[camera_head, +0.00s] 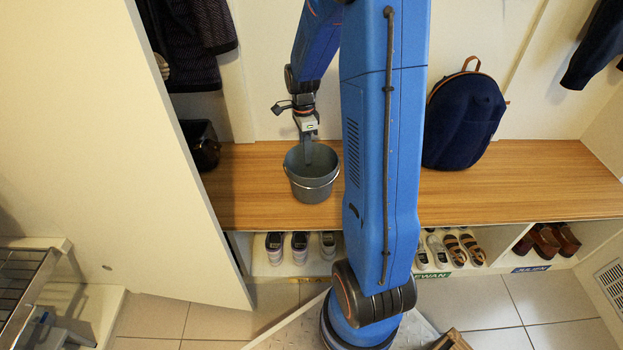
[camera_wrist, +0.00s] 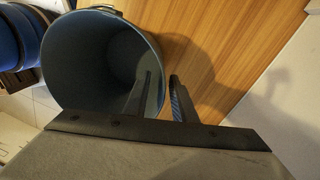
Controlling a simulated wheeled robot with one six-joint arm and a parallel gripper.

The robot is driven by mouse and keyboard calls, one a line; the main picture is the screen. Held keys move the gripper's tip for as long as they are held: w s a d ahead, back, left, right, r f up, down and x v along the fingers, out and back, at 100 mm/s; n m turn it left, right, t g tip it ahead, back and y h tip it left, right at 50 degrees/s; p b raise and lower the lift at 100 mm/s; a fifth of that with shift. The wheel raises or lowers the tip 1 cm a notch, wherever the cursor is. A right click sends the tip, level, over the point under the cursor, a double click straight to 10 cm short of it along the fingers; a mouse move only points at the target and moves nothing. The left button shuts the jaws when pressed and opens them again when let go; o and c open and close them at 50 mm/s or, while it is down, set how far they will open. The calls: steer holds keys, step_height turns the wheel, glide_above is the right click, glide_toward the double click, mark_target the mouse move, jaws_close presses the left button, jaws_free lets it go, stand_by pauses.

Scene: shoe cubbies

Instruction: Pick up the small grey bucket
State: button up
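The small grey bucket (camera_head: 312,180) stands upright on the wooden bench, with its wire handle hanging down at the front. My gripper (camera_head: 308,154) reaches down at the bucket's far rim. In the wrist view, the bucket (camera_wrist: 88,62) shows its open mouth and empty inside. There my gripper (camera_wrist: 161,80) has one finger inside the bucket and the other outside, with the wall between them. The fingers are apart, and a narrow gap shows on each side of the wall. The lower parts of the fingers are partly hidden.
A dark blue backpack (camera_head: 464,118) stands on the bench (camera_head: 245,190) to the right, behind my arm. A black bag (camera_head: 202,145) sits at the left end. Shoes (camera_head: 299,247) fill cubbies below. A tall cream panel (camera_head: 120,130) stands at left. Bench around the bucket is clear.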

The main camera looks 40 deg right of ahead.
mark_target(312, 175)
steer(key=shift+s+f, duration=0.2)
steer(key=shift+f, duration=1.3)
steer(key=shift+s+f, duration=0.15)
steer(key=shift+f, duration=1.35)
steer(key=shift+c, duration=0.7)
jaws_close()
